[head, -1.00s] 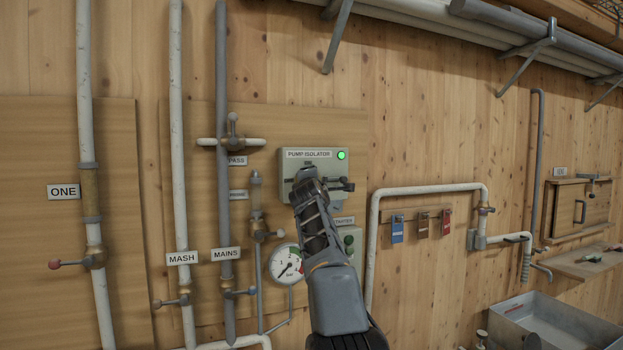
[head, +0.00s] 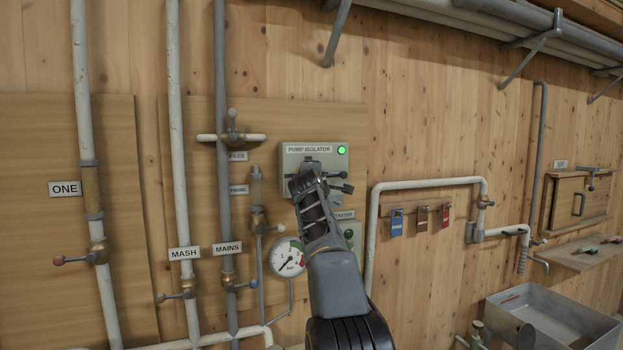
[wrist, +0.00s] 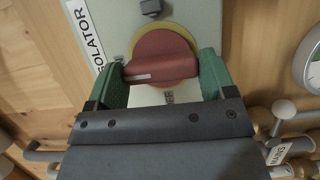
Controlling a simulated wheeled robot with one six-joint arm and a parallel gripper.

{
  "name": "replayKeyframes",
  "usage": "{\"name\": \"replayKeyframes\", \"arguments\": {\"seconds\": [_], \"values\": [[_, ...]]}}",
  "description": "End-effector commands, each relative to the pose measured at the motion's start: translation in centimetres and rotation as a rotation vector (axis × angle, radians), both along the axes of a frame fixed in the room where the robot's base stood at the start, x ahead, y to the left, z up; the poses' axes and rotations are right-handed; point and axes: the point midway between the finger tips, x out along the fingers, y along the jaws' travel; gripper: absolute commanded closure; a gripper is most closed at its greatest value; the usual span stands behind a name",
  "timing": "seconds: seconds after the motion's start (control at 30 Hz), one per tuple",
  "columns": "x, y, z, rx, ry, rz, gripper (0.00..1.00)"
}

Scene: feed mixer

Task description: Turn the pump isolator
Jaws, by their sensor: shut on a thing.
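The pump isolator is a grey-green box (head: 291,163) on the wall panel, with a "PUMP ISOLATOR" label and a lit green lamp (head: 342,150). In the wrist view its red rotary handle (wrist: 160,57) sits on a yellow disc (wrist: 182,34). My gripper (wrist: 161,72) has green fingers on both sides of the red handle and is shut on it. In the head view my gripper (head: 308,178) covers the handle, so its angle cannot be told there.
A pressure gauge (head: 288,257) hangs below the box. Pipes labelled "MAINS" (head: 222,190) and "MASH" (head: 178,205), with valve levers, run to the left.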

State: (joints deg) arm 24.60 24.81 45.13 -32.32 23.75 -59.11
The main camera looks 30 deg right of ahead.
Motion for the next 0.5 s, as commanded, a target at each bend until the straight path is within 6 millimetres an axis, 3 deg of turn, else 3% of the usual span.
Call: {"name": "replayKeyframes", "arguments": {"seconds": [0.07,0.1,0.3,0.5], "values": [[-0.01,0.01,0.03,0.004,-0.003,0.000,0.47],[-0.01,0.01,0.03,0.004,-0.003,0.000,0.22],[-0.01,0.01,0.02,0.002,-0.002,0.000,0.02],[0.00,0.00,0.00,0.002,-0.001,0.000,0.00]]}}
